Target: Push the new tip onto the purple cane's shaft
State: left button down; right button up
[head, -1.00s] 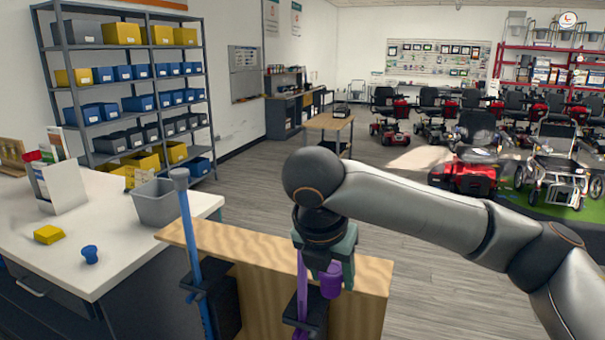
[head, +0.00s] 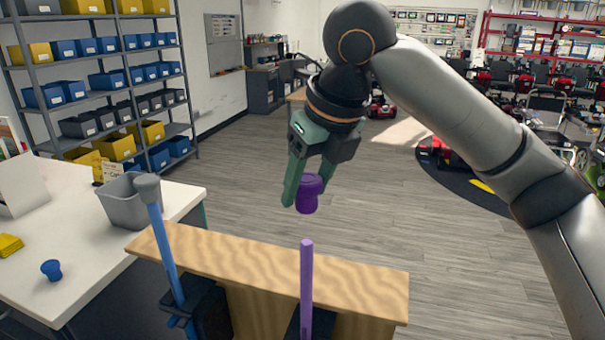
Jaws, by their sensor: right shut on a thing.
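The purple cane's shaft (head: 307,285) stands upright at the wooden board (head: 260,261), its bare top end showing just above the board's edge. My right gripper (head: 308,191) is shut on the purple tip (head: 309,194), a short cup shape with a wider top. It holds the tip in the air above the shaft's top, with a clear gap between them. In this view the tip is nearly in line with the shaft; depth alignment is hard to tell. The shaft's lower part runs into a black clamp (head: 296,325) and out of the picture. My left gripper is not in view.
A blue cane (head: 163,240) with a grey tip leans in another black clamp at left. A white counter (head: 95,245) holds a grey bin (head: 126,203), a blue tip (head: 51,270) and a yellow block (head: 10,245). Open floor lies behind the board.

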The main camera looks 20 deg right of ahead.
aim_at(306, 241)
jog(key=shift+s+f, duration=0.25)
jog(key=shift+f, duration=0.45)
jog(key=shift+w+f, duration=0.1)
jog(key=shift+f, duration=1.65)
jog(key=shift+f, duration=2.25)
dwell(3.3)
